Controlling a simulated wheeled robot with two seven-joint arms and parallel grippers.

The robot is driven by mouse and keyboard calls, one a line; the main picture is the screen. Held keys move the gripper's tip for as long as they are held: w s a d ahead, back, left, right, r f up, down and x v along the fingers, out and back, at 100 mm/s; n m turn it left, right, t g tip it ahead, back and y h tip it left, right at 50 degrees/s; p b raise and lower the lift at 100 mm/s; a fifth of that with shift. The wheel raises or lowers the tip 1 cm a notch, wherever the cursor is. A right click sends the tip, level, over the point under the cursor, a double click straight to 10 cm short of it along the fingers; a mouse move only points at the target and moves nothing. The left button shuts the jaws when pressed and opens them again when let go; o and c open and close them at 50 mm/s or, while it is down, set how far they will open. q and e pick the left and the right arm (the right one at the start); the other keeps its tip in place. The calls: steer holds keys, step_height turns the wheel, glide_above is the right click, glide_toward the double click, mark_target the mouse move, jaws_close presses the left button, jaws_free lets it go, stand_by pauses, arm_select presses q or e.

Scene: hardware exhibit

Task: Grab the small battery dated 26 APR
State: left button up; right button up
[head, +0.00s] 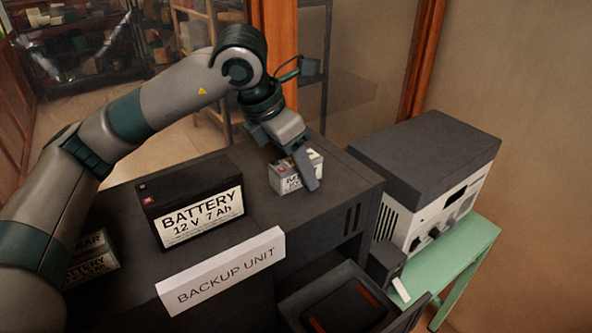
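A small battery (288,181) with a pale label stands on the dark cabinet top near its right end. Its date cannot be read. My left gripper (305,172) reaches down onto it from above, with one finger across its front right side. The other finger is hidden, so I cannot tell whether the grip is closed. A second small battery (92,268) stands at the left, partly covered by my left arm; its top label ends in letters like "AR". My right gripper is out of view.
A large black battery (196,203) marked 12 V 7 Ah stands between the small ones. A "BACKUP UNIT" sign (222,272) is at the front edge. An open drawer (345,300) lies below. A grey instrument (430,175) sits on a green table (468,262) at right.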

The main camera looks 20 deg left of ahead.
arm_select(q)
steer(key=shift+f+b, duration=0.2)
steer(key=shift+b, duration=0.25)
stand_by(0.5)
steer(key=shift+r, duration=0.1)
jaws_close()
steer(key=shift+r+p, duration=0.3)
steer(key=shift+p, duration=0.35)
step_height(320, 180, up, 4)
steer(key=shift+w+r+p, duration=0.1)
steer(key=shift+r+p, duration=0.05)
steer(key=shift+p, duration=0.25)
steer(key=s+d+r, duration=0.1)
steer(key=d+r, duration=0.5)
steer(key=d, duration=0.5)
steer(key=shift+d+r, duration=0.2)
steer(key=shift+d, duration=0.15)
